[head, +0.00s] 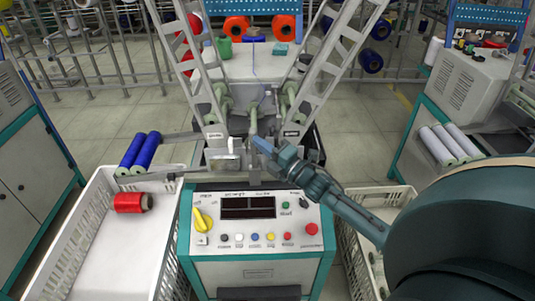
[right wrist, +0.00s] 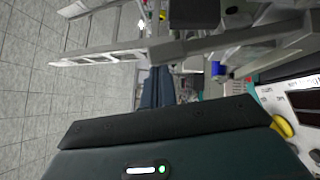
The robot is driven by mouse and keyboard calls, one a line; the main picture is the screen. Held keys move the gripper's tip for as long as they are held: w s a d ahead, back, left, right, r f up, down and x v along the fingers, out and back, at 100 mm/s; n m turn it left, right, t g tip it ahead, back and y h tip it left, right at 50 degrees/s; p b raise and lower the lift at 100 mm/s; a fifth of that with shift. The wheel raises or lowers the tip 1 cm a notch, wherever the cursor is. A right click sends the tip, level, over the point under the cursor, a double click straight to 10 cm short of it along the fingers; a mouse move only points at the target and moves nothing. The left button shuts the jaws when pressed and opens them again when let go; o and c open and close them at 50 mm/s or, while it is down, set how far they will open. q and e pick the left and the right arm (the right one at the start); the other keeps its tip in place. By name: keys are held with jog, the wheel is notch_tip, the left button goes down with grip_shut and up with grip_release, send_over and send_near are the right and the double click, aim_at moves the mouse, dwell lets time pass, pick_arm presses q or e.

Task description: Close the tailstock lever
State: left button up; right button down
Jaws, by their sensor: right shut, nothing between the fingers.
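The winding machine (head: 258,262) stands in the middle of the head view, with its winding parts behind the control panel. A pale upright bar (head: 253,118) rises just beyond my right gripper; I cannot tell whether it is the tailstock lever. My right gripper (head: 261,145) is shut and empty, pointing left over the machine top behind the panel. Its dark blue fingers (right wrist: 155,88) also show together in the right wrist view, close to the machine's metal parts. I cannot tell whether they touch anything. My left gripper is out of view.
Two slanted ladder-like frames (head: 335,70) flank the winding area closely. The control panel (head: 296,232) has a yellow knob and several buttons. A white crate (head: 80,235) with a red spool (head: 133,202) stands at left. Blue spools (head: 145,150) lie behind it. Another crate (head: 350,245) stands at right.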

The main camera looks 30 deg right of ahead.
jog(key=shift+m+g+h, duration=0.3)
jog(key=shift+m+g, duration=0.2)
jog(key=shift+m, duration=0.2)
jog(key=w+d, duration=0.1)
jog(key=w+d+r+p, duration=0.1)
jog(key=w, duration=0.1)
jog(key=w+r, duration=0.1)
jog(key=shift+w+d, duration=0.25)
jog(key=shift+d, duration=0.15)
